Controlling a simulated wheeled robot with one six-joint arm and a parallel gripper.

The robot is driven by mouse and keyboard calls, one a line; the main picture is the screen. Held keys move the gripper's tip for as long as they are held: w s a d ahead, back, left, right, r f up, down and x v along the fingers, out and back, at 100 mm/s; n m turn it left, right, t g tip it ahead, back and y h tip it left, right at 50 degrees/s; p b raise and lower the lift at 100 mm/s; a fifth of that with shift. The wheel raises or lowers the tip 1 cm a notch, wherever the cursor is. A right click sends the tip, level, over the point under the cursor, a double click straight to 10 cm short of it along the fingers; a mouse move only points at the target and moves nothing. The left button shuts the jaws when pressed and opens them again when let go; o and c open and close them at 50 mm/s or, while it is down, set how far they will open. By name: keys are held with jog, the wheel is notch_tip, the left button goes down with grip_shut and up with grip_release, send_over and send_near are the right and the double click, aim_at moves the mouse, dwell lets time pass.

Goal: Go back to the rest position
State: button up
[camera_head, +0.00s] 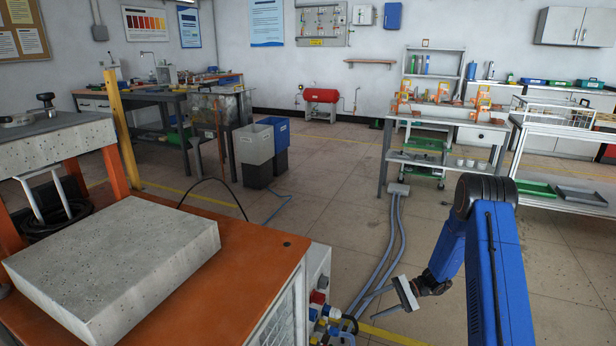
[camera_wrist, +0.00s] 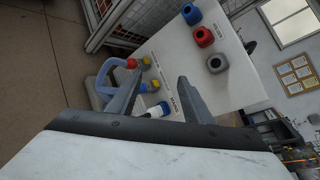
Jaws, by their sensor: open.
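My gripper (camera_head: 405,294) is at the end of my blue arm, low at the right of the head view, in front of the tiled floor and right of the orange-topped cabinet (camera_head: 262,262). In the wrist view my gripper (camera_wrist: 158,95) shows two grey fingers standing apart with nothing held between them. Behind the fingers is the cabinet's white connector panel (camera_wrist: 225,85), with red, blue and grey sockets at the top and several plugs lower down. I cannot tell the exact distance from the fingers to the panel.
A grey slab (camera_head: 115,265) lies on the orange top. Hoses (camera_head: 393,235) run over the floor left of my arm. A white trolley (camera_head: 560,170) stands at the right and a workbench (camera_head: 445,122) behind. Grey bins (camera_head: 254,150) stand at centre left.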

jog(key=s+r+n+h, duration=0.2)
jog(key=s+r, duration=0.3)
jog(key=r, duration=0.4)
jog(key=s+a+r+n+h, duration=0.1)
jog(key=s+r+h, duration=0.3)
jog(key=r, duration=0.5)
jog(key=s+r+n+h, duration=0.1)
jog(key=s+r+n, duration=0.1)
jog(key=s+r, duration=0.55)
jog(key=s+d+r+t+h, duration=0.2)
jog(key=s+r, duration=0.2)
jog(key=s, duration=0.4)
jog(key=s+d+r+n+t+h, duration=0.1)
jog(key=s+r+t+h, duration=0.1)
jog(key=s+r, duration=0.3)
jog(key=s+d+r+n+t+h, duration=0.1)
jog(key=s+d+r+t+h, duration=0.1)
jog(key=s, duration=0.8)
notch_tip(320, 180, up, 2)
jog(key=shift+s+d+r+t+h, duration=0.25)
jog(key=shift+s+d+t+h, duration=0.1)
jog(key=shift+t+h, duration=0.35)
